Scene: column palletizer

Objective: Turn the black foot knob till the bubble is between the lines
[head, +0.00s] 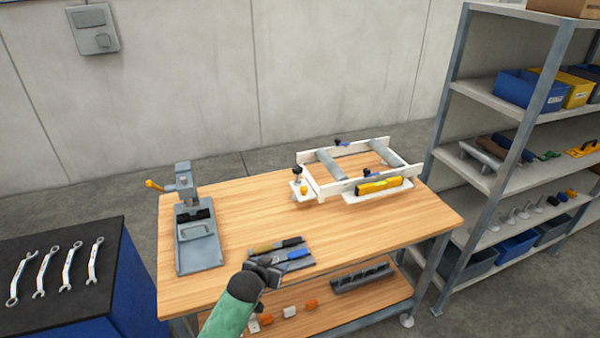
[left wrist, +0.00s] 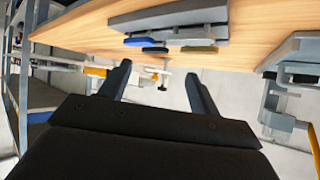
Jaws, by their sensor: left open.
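A white roller frame (head: 322,184) stands on the wooden workbench (head: 235,210). A yellow level (head: 379,186) rests along its front side; its bubble and lines are too small to make out. A black foot knob (head: 297,169) tops a screw post at the frame's left corner. Other dark knobs show at the back (head: 338,142) and the front (head: 367,172). My left gripper (head: 268,266) is at the bench's front edge, well short of the frame and knobs. In the left wrist view its two fingers (left wrist: 158,80) are apart with nothing gripped. My right gripper is out of view.
Hand tools with blue and olive handles (head: 290,254) lie on a grey tray just beyond my left gripper. A grey press-like fixture (head: 199,235) stands at the bench's left. Shelving (head: 480,179) stands at the right. The bench middle is clear.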

